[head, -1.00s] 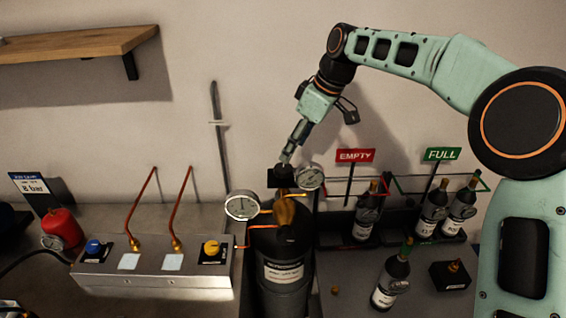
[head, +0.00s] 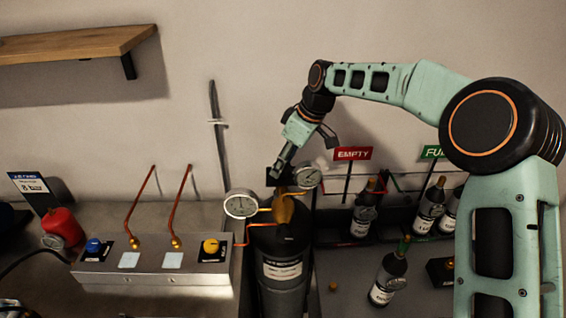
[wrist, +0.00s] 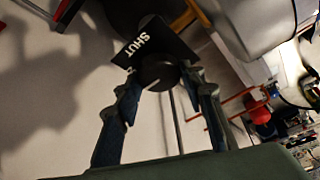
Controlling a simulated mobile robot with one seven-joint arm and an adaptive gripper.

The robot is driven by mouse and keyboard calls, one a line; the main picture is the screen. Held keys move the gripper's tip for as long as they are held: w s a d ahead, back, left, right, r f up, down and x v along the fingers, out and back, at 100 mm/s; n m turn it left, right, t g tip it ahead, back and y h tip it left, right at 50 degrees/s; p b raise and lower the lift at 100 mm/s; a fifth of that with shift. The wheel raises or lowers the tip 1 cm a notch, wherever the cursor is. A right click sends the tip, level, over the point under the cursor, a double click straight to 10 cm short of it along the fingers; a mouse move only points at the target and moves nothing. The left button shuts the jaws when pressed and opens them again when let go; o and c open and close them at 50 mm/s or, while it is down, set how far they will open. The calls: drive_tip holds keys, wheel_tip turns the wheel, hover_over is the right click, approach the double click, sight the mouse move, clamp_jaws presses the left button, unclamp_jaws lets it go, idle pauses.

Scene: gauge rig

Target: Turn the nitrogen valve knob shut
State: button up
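The nitrogen valve knob (wrist: 160,72) is dark and round with a pale line on its face. It shows in the wrist view just below a black plate (wrist: 143,45) lettered SHUT. My gripper (wrist: 161,82) has one finger on each side of the knob, spread about as wide as it; I cannot tell whether they touch it. In the head view my gripper (head: 274,174) is at the top of the black cylinder (head: 283,270), by a small black plate. The knob cannot be made out there.
Two gauges (head: 241,204) (head: 307,177) flank the brass fitting (head: 284,207) close to my gripper. Bottles (head: 388,276) stand to the right, near EMPTY (head: 353,153) and FULL signs. A metal panel (head: 150,270) with blue and yellow knobs and copper pipes lies left.

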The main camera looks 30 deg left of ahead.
drive_tip(key=c, duration=0.6)
drive_tip(key=shift+o, duration=0.2)
drive_tip(key=shift+m+b, duration=0.3)
drive_tip(key=shift+s+f+m+t+b, duration=0.1)
drive_tip(key=shift+m+t+b, duration=0.5)
drive_tip(key=shift+m+b, duration=0.55)
drive_tip(key=m+b, duration=0.1)
drive_tip(key=m, duration=0.1)
drive_tip(key=m+t+b, duration=0.1)
drive_tip(key=m, duration=0.1)
drive_tip(key=shift+s+a+m+t+h, duration=0.1)
drive_tip(key=shift+a+m+t+h, duration=0.05)
drive_tip(key=shift+m+t+h, duration=0.2)
drive_tip(key=m+h, duration=0.1)
drive_tip(key=m, duration=0.1)
drive_tip(key=m+t+b, duration=0.1)
drive_tip(key=m, duration=0.2)
drive_tip(key=shift+h, duration=0.35)
drive_tip(key=shift+a+m+t+h+p, duration=0.15)
drive_tip(key=shift+m+h, duration=0.3)
drive_tip(key=shift+m, duration=0.75)
drive_tip(key=shift+d+m+t+h+p, duration=0.1)
drive_tip(key=shift+m+t+h+p, duration=0.25)
drive_tip(key=shift+m, duration=0.85)
